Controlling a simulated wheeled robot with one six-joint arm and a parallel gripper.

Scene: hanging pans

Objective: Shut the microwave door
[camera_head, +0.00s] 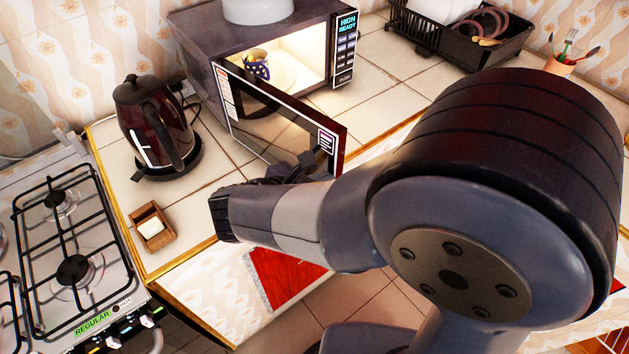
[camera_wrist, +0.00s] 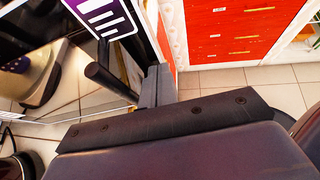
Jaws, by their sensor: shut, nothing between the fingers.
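The microwave (camera_head: 205,40) stands at the back of the tiled counter with its lit inside showing. Its door (camera_head: 275,128) stands wide open, swung out toward the front. A blue patterned mug (camera_head: 257,68) is inside. My gripper (camera_head: 306,165) is shut and empty, at the lower free end of the door, on the side facing me. In the wrist view, the door (camera_wrist: 75,65) fills the upper left, with a dark bar-shaped handle (camera_wrist: 108,80) close beside my gripper (camera_wrist: 152,85). I cannot tell whether they touch. My arm hides part of the counter.
A dark red kettle (camera_head: 150,120) stands left of the door, and a small wooden box (camera_head: 150,228) sits near the counter's edge. A gas stove (camera_head: 75,265) is at the left. A black dish rack (camera_head: 465,45) and a utensil cup (camera_head: 560,66) are at the back right.

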